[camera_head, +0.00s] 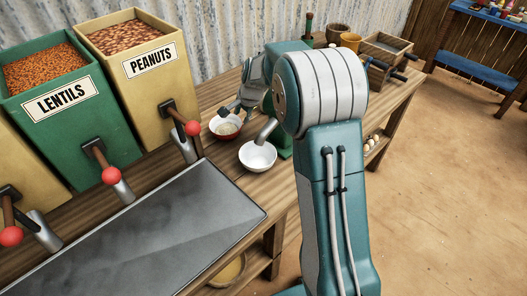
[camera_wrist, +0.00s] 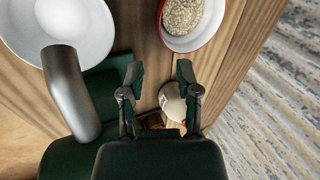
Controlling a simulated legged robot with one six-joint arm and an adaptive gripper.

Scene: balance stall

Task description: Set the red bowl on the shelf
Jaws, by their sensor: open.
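The red bowl (camera_head: 227,134) stands on the wooden counter, its pale inside holding grainy contents. In the wrist view the red bowl (camera_wrist: 196,44) is at the top, partly cut off by the frame edge. My gripper (camera_wrist: 160,73) is open and empty, with the bowl beyond its fingertips and apart from them. In the head view my gripper (camera_head: 232,108) is above the red bowl's far side, partly hidden by my arm. A blue shelf unit (camera_head: 490,14) with small colourful items stands at the far right. A lower wooden shelf (camera_head: 262,256) runs under the counter.
A white bowl (camera_head: 258,156) sits under a metal spout (camera_head: 265,132), close to the red bowl. Lentils (camera_head: 85,125) and peanuts (camera_head: 150,85) bins with red-knobbed levers line the wall. A metal tray (camera_head: 150,235) lies in front. Pots and a wooden crate (camera_head: 385,47) stand behind.

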